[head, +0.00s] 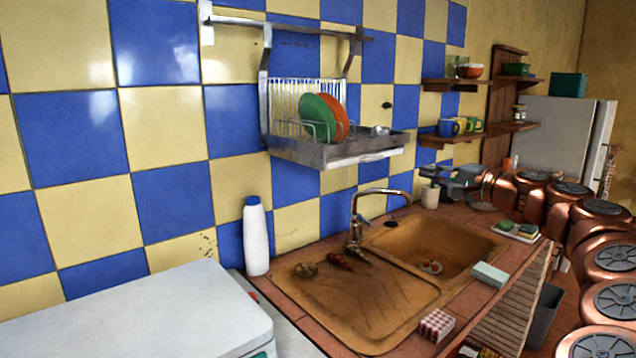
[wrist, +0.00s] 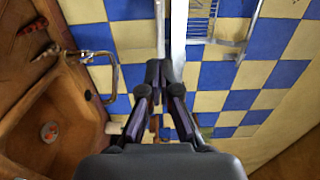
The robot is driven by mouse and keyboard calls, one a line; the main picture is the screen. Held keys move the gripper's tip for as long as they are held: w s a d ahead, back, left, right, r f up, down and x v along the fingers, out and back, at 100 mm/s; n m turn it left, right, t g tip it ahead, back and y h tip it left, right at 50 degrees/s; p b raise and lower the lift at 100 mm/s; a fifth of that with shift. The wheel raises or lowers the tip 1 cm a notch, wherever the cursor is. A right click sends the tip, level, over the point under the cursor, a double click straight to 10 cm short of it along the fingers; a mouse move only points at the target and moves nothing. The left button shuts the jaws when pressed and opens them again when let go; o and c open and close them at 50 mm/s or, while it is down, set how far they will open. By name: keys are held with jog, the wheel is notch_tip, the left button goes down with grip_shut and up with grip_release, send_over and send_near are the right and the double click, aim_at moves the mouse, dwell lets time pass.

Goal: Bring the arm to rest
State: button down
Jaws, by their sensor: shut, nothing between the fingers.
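My arm, with copper-coloured links, curves in from the right side of the head view. My gripper (head: 432,172) is at its far end, dark grey, near the tiled wall beyond the sink. In the wrist view my gripper (wrist: 159,72) points toward the blue and cream wall tiles, its fingertips together with nothing between them. The gripper appears in front of the wall and apart from the counter. Its exact distance from the wall is hard to tell.
The brown sink (head: 440,245) with a tap (head: 356,215) lies below and left of the gripper. A dish rack (head: 335,150) hangs on the wall. Shelves (head: 510,128) with cups and bowls are behind the arm. A white bottle (head: 256,238) stands left. A sponge dish (head: 516,231) is close to the arm.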

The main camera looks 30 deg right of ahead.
jog(key=shift+a, duration=0.1)
jog(key=w+a+r+n+g+y+p, duration=0.1)
jog(key=w+a+n+g+y, duration=0.3)
jog(key=a, duration=0.9)
jog(key=s+a+f+n+g+p, duration=0.1)
jog(key=a+f+n+g, duration=0.15)
jog(key=a, duration=0.75)
jog(key=s+a+f+n+g+y+p, duration=0.1)
jog(key=s+a+f+n+g, duration=0.15)
jog(key=a, duration=0.65)
jog(key=a+f+n+g, duration=0.2)
jog(key=a+n, duration=0.1)
jog(key=a, duration=0.7)
jog(key=s+a+f+n+g+h+p, duration=0.25)
jog(key=s+a+f+g, duration=0.35)
jog(key=s+f, duration=0.65)
jog(key=s+d+f+n+g+h, duration=0.1)
jog(key=s+d+f+h, duration=0.1)
jog(key=s, duration=0.6)
jog(key=s+d+f+n+g+h+p, duration=0.1)
jog(key=s+d+f+h, duration=0.1)
jog(key=s, duration=0.5)
jog(key=shift+s+f+g+h, duration=0.35)
jog(key=shift+f+h, duration=0.2)
jog(key=shift+f, duration=0.35)
jog(key=shift+d, duration=0.1)
